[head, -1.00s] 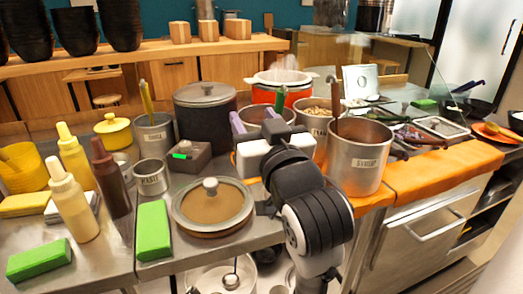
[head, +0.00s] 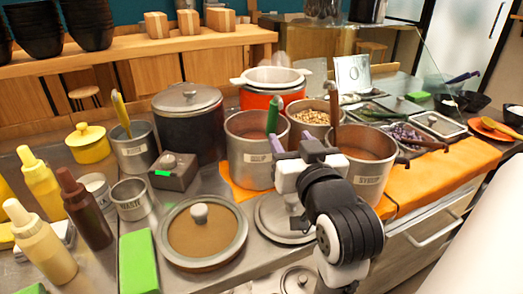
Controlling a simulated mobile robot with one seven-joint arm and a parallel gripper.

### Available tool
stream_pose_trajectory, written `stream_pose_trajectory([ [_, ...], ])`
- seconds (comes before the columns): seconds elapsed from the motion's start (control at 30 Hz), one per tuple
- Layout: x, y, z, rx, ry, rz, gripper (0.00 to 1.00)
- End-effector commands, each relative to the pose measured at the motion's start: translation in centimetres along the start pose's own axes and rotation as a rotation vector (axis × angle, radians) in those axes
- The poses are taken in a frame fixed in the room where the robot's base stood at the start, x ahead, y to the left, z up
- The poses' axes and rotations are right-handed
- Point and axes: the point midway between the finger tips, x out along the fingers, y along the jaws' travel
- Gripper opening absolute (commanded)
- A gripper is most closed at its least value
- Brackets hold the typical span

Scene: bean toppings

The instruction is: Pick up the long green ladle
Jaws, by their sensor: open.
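A ladle with an upright green handle (head: 273,114) stands in a labelled steel pot (head: 244,170) in the middle of the counter. Its lower part is hidden inside the pot. My gripper (head: 292,142) is at the pot's right side, with two lavender fingertips apart and nothing seen between them. The left fingertip appears just below and right of the green handle. I cannot tell the depth gap between them. My wrist hides part of the counter and the syrup pot.
The syrup pot (head: 360,160) with a brown handle stands close on the right. A bean pot (head: 312,121) and a red cooker (head: 262,98) stand behind. A black pot (head: 188,128) is at left.

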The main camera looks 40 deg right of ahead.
Motion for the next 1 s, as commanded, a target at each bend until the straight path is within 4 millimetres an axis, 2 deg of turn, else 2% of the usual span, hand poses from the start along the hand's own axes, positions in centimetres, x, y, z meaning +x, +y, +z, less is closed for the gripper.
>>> stream_pose_trajectory([
  [0.03,0.2,-0.1,-0.6,0.003,-0.003,0.0,0.49],
  [0.23,0.9,-0.2,-0.5,0.003,-0.003,0.003,0.49],
  [0.3,2.6,-0.3,0.0,0.001,-0.003,-0.001,0.49],
  [0.43,4.9,-0.2,0.0,0.0,-0.001,0.001,0.49],
  [0.73,7.4,-0.3,0.3,-0.001,-0.002,0.002,0.49],
  [1.0,11.2,-0.4,1.0,-0.001,-0.001,0.002,0.49],
])
